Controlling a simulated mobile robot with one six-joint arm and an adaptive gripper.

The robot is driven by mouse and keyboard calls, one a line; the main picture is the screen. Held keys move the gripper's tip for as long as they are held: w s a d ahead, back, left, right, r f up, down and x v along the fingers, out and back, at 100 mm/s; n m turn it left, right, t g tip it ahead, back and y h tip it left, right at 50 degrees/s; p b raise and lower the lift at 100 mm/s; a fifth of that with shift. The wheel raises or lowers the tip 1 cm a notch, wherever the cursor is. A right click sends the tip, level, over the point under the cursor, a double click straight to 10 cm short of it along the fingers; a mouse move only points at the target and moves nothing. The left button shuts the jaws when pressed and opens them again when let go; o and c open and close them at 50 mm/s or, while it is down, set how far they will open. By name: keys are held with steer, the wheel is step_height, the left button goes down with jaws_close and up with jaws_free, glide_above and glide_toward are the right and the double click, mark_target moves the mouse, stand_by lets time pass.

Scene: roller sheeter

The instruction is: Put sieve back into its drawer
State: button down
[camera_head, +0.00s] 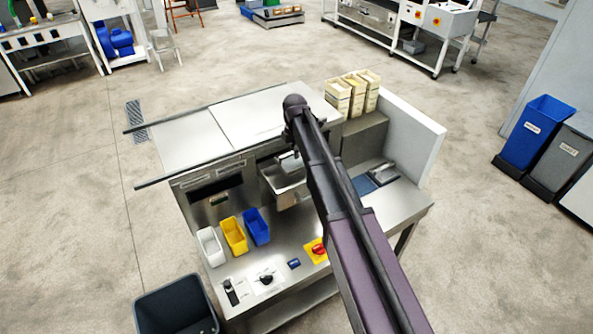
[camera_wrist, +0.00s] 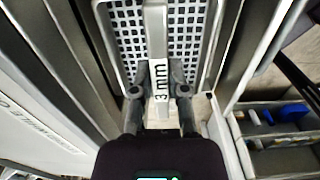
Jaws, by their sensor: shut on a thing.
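In the wrist view, the sieve (camera_wrist: 130,22) is a pale tray with a grid of square holes and a handle labelled "3 mm" (camera_wrist: 160,80). My gripper (camera_wrist: 157,97) is shut on this handle, one dark finger on each side. The sieve lies between long grey walls; I cannot tell whether it rests on anything. In the head view, my arm covers the gripper and most of what is under it. An open metal tray or drawer (camera_head: 287,190) shows at the machine's front, left of my arm. I cannot tell whether it is the sieve's drawer.
White (camera_head: 210,246), yellow (camera_head: 234,236) and blue bins (camera_head: 257,227) stand on the machine's front shelf, near a red knob (camera_head: 318,248). Wooden boxes (camera_head: 352,92) stand at the back right. A dark bin (camera_head: 176,305) stands on the floor at front left.

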mark_target(295, 161)
steer(key=shift+f+b, duration=1)
steer(key=shift+f, duration=0.35)
steer(key=shift+f, duration=0.1)
steer(key=shift+f+b, duration=1.8)
steer(key=shift+b, duration=0.05)
steer(key=c, duration=0.6)
jaws_free()
steer(key=shift+c, duration=0.2)
steer(key=shift+r, duration=0.15)
step_height(295, 161, up, 12)
steer(key=p, duration=1.2)
